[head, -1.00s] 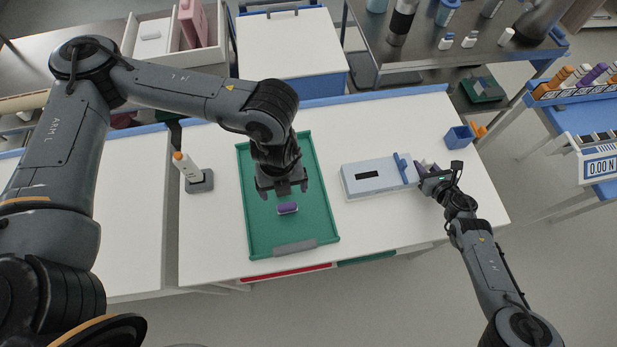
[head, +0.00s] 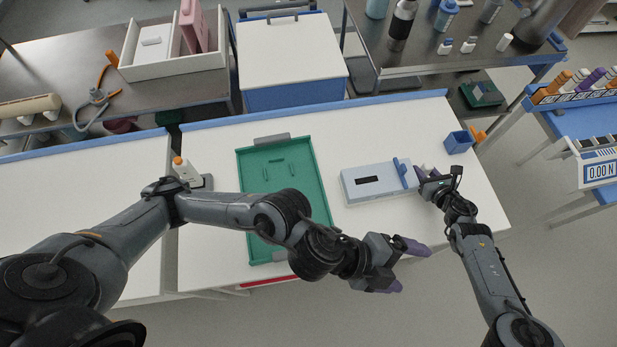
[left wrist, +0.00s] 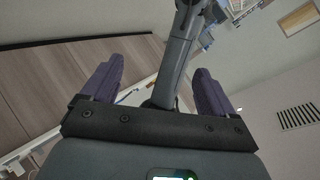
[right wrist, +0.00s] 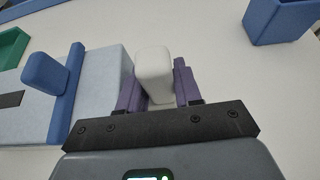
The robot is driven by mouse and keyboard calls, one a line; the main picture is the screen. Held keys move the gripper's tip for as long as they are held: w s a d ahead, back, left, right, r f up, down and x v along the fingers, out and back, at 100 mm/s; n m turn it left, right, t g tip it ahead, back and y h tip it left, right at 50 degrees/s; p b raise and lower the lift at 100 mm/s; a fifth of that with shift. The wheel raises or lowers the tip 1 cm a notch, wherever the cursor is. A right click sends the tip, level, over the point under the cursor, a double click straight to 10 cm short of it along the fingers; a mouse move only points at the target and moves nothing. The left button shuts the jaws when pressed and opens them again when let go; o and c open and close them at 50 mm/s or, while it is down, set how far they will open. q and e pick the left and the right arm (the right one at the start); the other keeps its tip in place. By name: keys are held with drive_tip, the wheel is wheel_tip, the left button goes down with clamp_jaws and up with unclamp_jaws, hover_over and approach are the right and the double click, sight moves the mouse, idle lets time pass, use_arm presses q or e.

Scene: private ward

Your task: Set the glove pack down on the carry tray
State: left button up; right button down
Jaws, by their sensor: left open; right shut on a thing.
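The green carry tray (head: 257,215) lies on the white table, with a grey handle at its far end. My left forearm covers its lower right part. No glove pack shows on the uncovered part; whether one lies under the forearm is hidden. My left gripper (head: 412,267) is open and empty, beyond the table's front edge, right of the tray; its purple fingers (left wrist: 158,88) stand wide apart. My right gripper (head: 426,173) is shut on a white block (right wrist: 154,72) at the right end of the pale blue box (head: 357,194). I cannot tell whether the block belongs to the box.
The pale blue box has a dark slot and a blue bar. A small blue bin (head: 458,141) stands at the table's right. A white bottle with an orange cap (head: 185,170) stands left of the tray. The table between tray and box is clear.

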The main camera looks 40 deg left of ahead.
use_arm(q)
drive_tip(key=w+a+f+n+t+y, duration=0.1)
drive_tip(key=w+a+f+n+y, duration=0.15)
drive_tip(key=a+n, duration=0.45)
drive_tip(key=w+a+f+n+t+y, duration=0.1)
drive_tip(key=a+f+n+t+y, duration=0.2)
drive_tip(key=a+n, duration=0.45)
drive_tip(key=s+a+f+n+g+y, duration=0.4)
drive_tip(key=s+a+f, duration=0.5)
drive_tip(key=a, duration=0.5)
drive_tip(key=s+n+g, duration=0.1)
drive_tip(key=s+g, duration=0.1)
drive_tip(key=shift+s+a+f+n+g, duration=0.15)
drive_tip(key=shift+s+f+n+g, duration=0.1)
drive_tip(key=shift+s+n+g, duration=0.1)
